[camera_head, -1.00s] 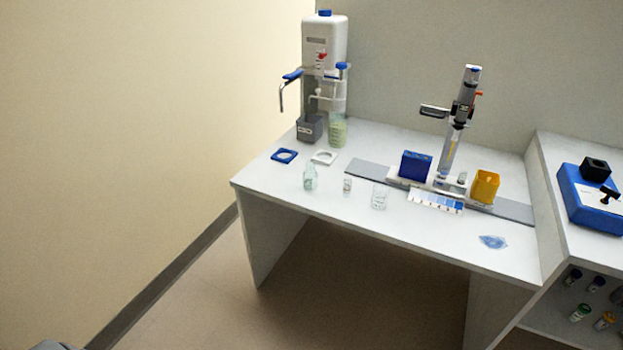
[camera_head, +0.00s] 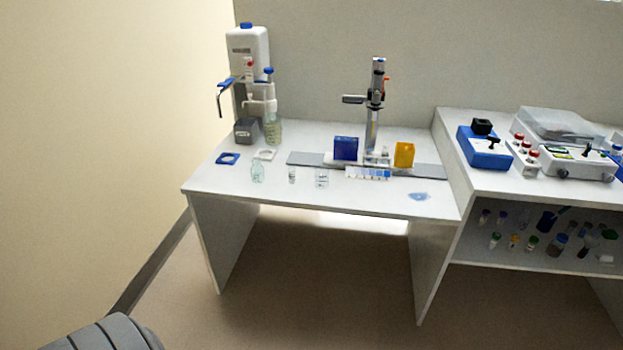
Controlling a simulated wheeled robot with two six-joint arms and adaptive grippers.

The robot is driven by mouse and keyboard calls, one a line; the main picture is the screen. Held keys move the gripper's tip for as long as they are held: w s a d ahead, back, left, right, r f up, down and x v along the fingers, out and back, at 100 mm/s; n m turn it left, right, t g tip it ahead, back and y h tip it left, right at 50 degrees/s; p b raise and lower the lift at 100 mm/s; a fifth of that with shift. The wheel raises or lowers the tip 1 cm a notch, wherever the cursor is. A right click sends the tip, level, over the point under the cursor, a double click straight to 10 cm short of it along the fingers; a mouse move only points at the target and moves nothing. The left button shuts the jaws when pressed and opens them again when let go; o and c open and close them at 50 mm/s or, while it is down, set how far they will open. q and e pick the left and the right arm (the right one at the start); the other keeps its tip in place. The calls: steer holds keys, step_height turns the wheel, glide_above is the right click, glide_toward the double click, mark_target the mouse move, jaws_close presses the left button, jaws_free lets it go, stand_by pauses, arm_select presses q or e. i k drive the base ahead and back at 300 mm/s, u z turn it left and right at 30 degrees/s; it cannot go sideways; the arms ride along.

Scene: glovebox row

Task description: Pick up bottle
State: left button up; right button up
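A small clear glass bottle (camera_head: 257,171) stands upright near the front left of the white table. A taller greenish bottle (camera_head: 273,130) with a pump top and blue cap stands behind it, beside the white dispenser. Several small bottles and vials, one with a green cap (camera_head: 532,243), are on the shelf under the right bench. Which bottle the task names I cannot tell. Neither gripper is in view. Only a dark grey part of mine shows at the bottom left.
The white table (camera_head: 330,202) also carries a white dispenser (camera_head: 248,65), two small glass vessels, a blue box (camera_head: 345,148), a yellow box (camera_head: 404,154) and a stand (camera_head: 375,105). A blue device (camera_head: 484,150) sits on the right bench. The floor in front is clear.

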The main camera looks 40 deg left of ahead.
mark_target(257, 169)
steer(key=z, duration=0.35)
steer(key=i, duration=0.75)
steer(key=u, duration=0.65)
steer(key=i, duration=0.85)
steer(key=u, duration=0.85)
